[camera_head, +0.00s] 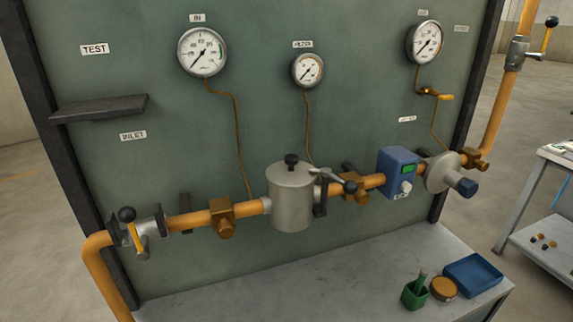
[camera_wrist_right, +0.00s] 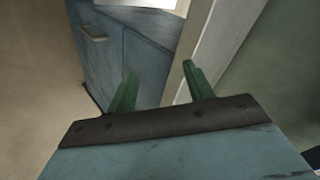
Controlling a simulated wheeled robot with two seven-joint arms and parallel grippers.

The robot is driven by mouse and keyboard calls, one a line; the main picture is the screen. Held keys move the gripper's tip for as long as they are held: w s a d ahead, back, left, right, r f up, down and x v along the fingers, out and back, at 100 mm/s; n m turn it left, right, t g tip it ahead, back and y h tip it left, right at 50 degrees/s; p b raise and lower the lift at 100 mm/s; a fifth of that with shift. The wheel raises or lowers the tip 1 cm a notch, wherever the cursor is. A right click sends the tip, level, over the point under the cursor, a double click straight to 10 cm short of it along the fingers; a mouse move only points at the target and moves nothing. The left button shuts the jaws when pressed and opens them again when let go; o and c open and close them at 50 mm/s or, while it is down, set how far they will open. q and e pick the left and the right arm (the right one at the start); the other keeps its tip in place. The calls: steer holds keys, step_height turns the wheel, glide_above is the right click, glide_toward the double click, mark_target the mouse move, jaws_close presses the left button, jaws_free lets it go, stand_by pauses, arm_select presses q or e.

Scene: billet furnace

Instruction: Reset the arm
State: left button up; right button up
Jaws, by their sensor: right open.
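My right gripper (camera_wrist_right: 158,88) shows in the right wrist view. Its two green fingers stand apart with nothing between them. Past the fingers are a blue cabinet side (camera_wrist_right: 120,55) with a handle and a pale upright edge (camera_wrist_right: 215,45). Neither of my arms shows in the head view, and my left gripper is in neither view.
A green panel (camera_head: 150,170) carries gauges, an orange pipe (camera_head: 190,221), a grey filter housing (camera_head: 291,200) and a blue box (camera_head: 397,172). A side table (camera_head: 540,195) stands right.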

steer(key=s+f+n+g+h+b, duration=0.1)
steer(key=s+f+n+g+b, duration=0.3)
steer(key=s+f, duration=1.15)
steer(key=s+f+n+g, duration=0.2)
steer(key=s+f+n, duration=0.2)
steer(key=s, duration=0.5)
steer(key=s+d+f+n+g+h+b, duration=0.1)
steer(key=s+f+n, duration=0.3)
steer(key=s, duration=0.5)
steer(key=shift+s+d+f+g, duration=0.2)
steer(key=shift+s+f+g, duration=0.1)
steer(key=shift+f+g, duration=0.3)
